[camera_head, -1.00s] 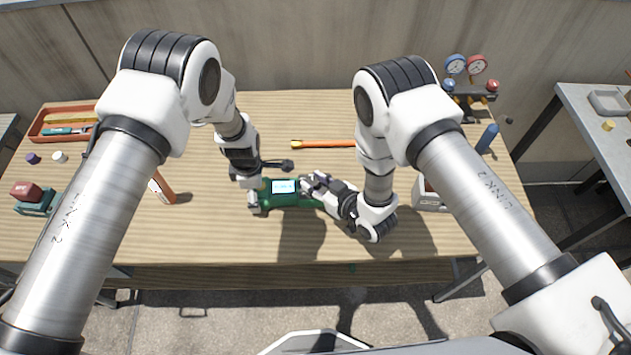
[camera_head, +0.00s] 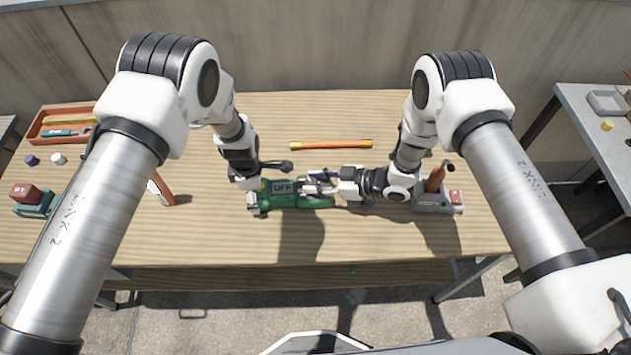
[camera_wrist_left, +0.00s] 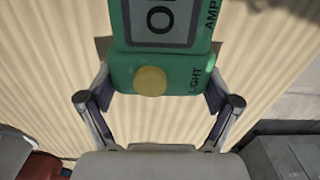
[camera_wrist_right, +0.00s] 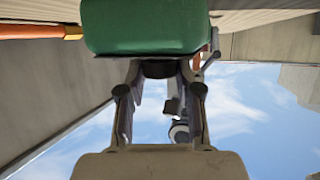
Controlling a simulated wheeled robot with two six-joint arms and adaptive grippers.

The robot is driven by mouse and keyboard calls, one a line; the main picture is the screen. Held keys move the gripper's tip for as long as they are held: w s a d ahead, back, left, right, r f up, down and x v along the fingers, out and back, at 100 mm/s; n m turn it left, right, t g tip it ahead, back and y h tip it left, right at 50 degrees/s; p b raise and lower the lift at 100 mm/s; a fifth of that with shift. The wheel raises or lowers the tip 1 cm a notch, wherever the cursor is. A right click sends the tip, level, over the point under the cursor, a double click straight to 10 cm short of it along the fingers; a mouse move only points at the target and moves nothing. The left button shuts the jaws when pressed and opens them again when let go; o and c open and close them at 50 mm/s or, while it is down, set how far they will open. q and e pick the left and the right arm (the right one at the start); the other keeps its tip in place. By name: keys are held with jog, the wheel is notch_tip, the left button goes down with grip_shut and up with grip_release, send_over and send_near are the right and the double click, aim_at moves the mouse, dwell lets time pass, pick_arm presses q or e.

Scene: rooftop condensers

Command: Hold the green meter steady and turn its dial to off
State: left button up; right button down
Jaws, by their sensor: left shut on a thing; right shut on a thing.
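My left gripper (camera_head: 256,193) is shut on the meter's left end. In the left wrist view its fingers close on the sides of the green body (camera_wrist_left: 118,76), beside a round yellow button (camera_wrist_left: 150,81). My right gripper (camera_head: 318,184) comes in low from the right over the meter. In the right wrist view its fingers are shut on the dark dial (camera_wrist_right: 160,69) on the meter's face (camera_wrist_right: 145,30). The fingers hide most of the dial.
An orange rod (camera_head: 331,144) lies behind the meter. A grey box with a red button (camera_head: 455,196) stands right, near my right wrist. A red tray (camera_head: 48,136) and a small red-topped block (camera_head: 27,193) are left. The table's front strip is clear.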

aim_at(315, 180)
jog(key=n+g, duration=0.5)
jog(key=g, duration=0.1)
jog(key=shift+w+n+y, duration=0.35)
jog(key=shift+n+y, duration=0.05)
jog(key=n+g+h, duration=0.1)
jog(key=n+g, duration=0.1)
jog(key=g, duration=0.1)
jog(key=n+g+h, duration=0.1)
jog(key=n+g, duration=0.2)
jog(key=shift+w+a, duration=0.2)
jog(key=shift+n+g, duration=0.3)
jog(key=shift+g, duration=0.1)
jog(key=shift+h, duration=0.3)
jog(key=c, duration=0.8)
grip_release()
jog(key=shift+d, duration=0.1)
jog(key=shift+o, duration=0.2)
jog(key=shift+r, duration=0.1)
notch_tip(315, 180, up, 10)
